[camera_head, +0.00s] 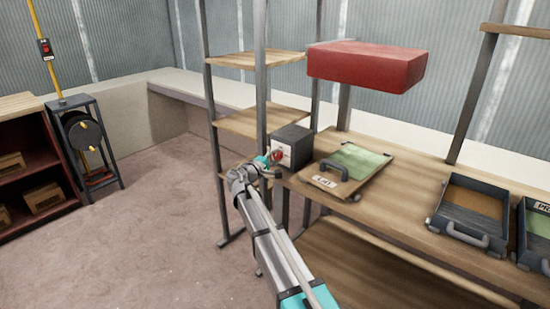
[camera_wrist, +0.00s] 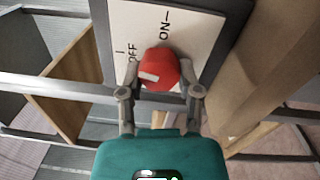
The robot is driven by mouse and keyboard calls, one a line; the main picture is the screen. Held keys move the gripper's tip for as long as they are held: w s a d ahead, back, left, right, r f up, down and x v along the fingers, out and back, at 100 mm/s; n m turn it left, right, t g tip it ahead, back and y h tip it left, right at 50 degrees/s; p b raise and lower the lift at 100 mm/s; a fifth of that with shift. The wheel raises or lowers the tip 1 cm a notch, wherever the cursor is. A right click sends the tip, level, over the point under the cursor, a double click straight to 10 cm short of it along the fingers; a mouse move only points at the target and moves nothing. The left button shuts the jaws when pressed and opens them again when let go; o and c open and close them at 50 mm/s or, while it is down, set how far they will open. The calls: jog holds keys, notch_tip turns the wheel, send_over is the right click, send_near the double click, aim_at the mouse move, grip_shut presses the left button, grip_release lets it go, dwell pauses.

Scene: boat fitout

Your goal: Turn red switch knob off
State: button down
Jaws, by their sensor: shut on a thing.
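The red switch knob (camera_wrist: 160,66) sits on a pale panel (camera_wrist: 190,25) marked ON and OFF in the wrist view. A white mark on the knob lies at its lower left, on the side nearer the OFF lettering than the ON lettering. My gripper (camera_wrist: 160,82) has one finger on each side of the knob and is shut on it. In the head view the knob (camera_head: 276,155) is small, on the front of a dark switch box (camera_head: 292,134) at the bench's left end. My gripper (camera_head: 270,163) reaches it there and partly hides it.
A tray with a handle (camera_head: 333,188) lies right of the box on the wooden bench (camera_head: 400,215). A dark tray (camera_head: 473,208) stands farther right. A red block (camera_head: 367,66) is above the bench. Shelf posts stand close behind the box.

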jog(key=shift+n, duration=1.3)
jog(key=shift+c, duration=1.5)
grip_release()
jog(key=shift+m, duration=0.4)
